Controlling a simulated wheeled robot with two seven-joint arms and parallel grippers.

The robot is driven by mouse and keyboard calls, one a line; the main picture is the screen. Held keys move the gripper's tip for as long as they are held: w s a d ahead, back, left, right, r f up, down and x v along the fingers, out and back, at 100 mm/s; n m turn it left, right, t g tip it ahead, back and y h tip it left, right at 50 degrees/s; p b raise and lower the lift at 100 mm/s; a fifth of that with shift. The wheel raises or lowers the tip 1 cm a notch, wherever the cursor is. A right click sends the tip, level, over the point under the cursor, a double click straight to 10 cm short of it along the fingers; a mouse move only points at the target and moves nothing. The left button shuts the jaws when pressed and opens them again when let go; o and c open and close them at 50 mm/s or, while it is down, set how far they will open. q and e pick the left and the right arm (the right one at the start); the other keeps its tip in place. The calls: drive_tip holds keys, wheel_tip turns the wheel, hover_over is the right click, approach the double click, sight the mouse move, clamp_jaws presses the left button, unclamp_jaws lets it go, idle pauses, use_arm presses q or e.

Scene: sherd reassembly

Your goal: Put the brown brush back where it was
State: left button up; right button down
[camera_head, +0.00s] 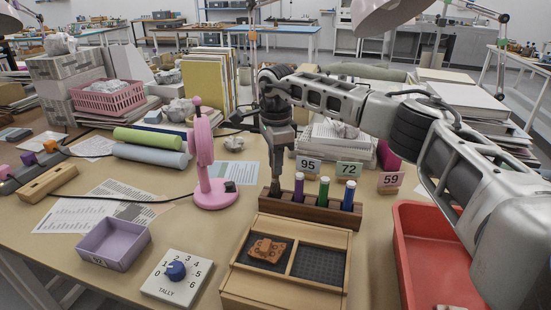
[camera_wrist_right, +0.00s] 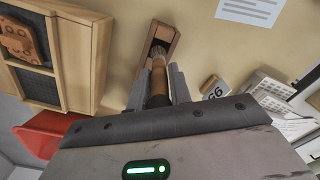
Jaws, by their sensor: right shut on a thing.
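My right gripper (camera_head: 277,170) points down at the left end of the wooden brush rack (camera_head: 310,208). It is shut on the brown brush (camera_wrist_right: 157,82), whose handle lies between the two fingers in the right wrist view. The brush is about upright, its grey lower end over or in the dark opening of the rack (camera_wrist_right: 171,36); I cannot tell how deep. In the head view the brush is mostly hidden by the gripper. Purple (camera_head: 298,187), green (camera_head: 323,190) and blue (camera_head: 348,195) handles stand in the rack to the right. My left gripper is out of view.
A wooden tray (camera_head: 285,285) with an orange sherd (camera_head: 267,250) lies in front of the rack. Number cards (camera_head: 308,165) stand behind it. A red bin (camera_head: 402,255) is at right, a pink fan-shaped stand (camera_head: 214,195) at left. A tally dial (camera_head: 190,287) lies front left.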

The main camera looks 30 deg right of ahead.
drive_tip(key=shift+f, duration=0.2)
drive_tip(key=c, duration=1.3)
unclamp_jaws()
drive_tip(key=shift+r, duration=0.1)
wheel_tip(320, 180, up, 13)
drive_tip(key=shift+s+r+p, duration=0.1)
drive_tip(key=shift+p, duration=0.3)
